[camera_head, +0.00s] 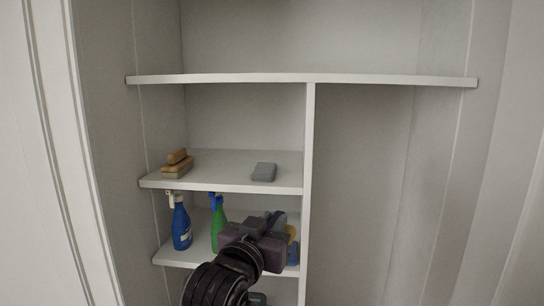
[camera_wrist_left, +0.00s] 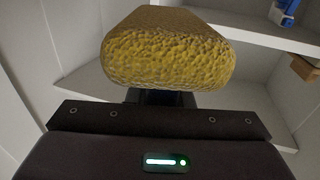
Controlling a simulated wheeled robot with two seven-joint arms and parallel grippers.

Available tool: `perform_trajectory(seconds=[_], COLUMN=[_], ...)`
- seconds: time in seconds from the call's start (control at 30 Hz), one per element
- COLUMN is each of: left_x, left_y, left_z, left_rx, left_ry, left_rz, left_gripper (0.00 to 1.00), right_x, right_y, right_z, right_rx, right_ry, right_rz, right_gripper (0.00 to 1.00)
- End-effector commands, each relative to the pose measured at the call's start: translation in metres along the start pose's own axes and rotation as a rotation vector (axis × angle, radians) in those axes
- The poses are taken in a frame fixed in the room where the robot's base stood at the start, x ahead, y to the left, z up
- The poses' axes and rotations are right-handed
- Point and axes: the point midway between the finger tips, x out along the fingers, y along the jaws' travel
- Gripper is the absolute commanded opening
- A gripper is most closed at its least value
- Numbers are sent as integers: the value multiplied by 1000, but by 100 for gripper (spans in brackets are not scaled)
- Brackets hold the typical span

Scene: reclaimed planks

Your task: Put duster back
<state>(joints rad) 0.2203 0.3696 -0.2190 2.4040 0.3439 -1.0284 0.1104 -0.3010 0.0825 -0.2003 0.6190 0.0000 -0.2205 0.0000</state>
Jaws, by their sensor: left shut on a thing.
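My left gripper (camera_head: 264,236) is at the lower left shelf in the head view, in front of the items there. In the left wrist view a yellow, rough-textured block (camera_wrist_left: 168,55), which I take to be the duster, sits right in front of the gripper (camera_wrist_left: 160,97). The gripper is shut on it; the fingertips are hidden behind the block. My right gripper is not in view.
A blue spray bottle (camera_head: 181,225) and a green one (camera_head: 218,228) stand on the lower shelf (camera_head: 172,257). The middle shelf (camera_head: 220,168) holds stacked wooden-brown blocks (camera_head: 177,164) and a grey block (camera_head: 264,172). The right compartment (camera_head: 355,200) looks empty.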

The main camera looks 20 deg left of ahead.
Motion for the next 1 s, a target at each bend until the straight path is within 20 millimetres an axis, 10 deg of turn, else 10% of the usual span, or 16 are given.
perform_trajectory(seconds=[0.6, 1.0], left_x=[-67, -65], left_y=[24, 27], left_z=[231, 227], left_rx=[2, -12], left_ry=[-13, -1], left_rz=[41, 40], left_gripper=[0, 0], right_x=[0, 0], right_y=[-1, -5], right_z=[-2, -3], right_rx=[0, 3], right_ry=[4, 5], right_rz=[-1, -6], right_gripper=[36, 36])
